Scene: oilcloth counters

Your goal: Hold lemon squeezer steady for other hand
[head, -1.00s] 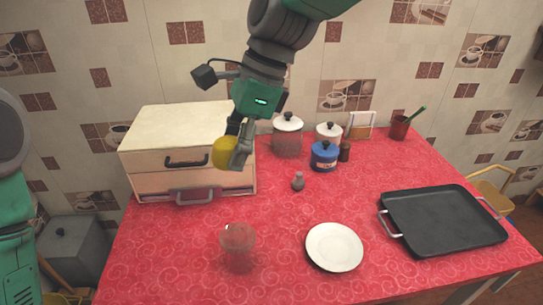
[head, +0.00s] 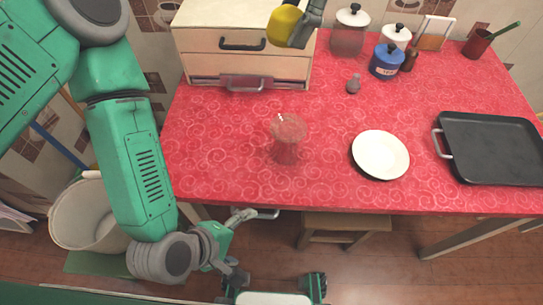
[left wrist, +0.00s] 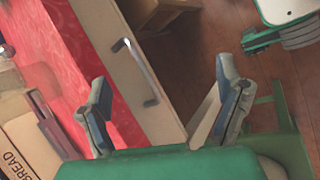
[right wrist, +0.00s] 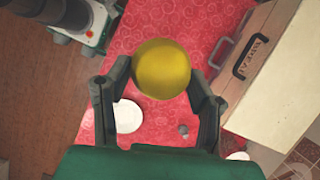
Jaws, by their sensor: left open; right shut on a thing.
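The lemon squeezer appears to be the clear, see-through vessel (head: 288,136) standing upright on the red cloth, left of the white plate. My left gripper (head: 244,247) is open and empty, in front of and below the counter's front edge, apart from the squeezer. In the left wrist view its spread fingers (left wrist: 163,84) face a drawer front with a metal handle.
The white plate (head: 380,155) and black tray (head: 491,148) lie to the right. A small grey shaker (head: 353,84) and several lidded jars stand behind. The wooden box (head: 195,42) fills the back left.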

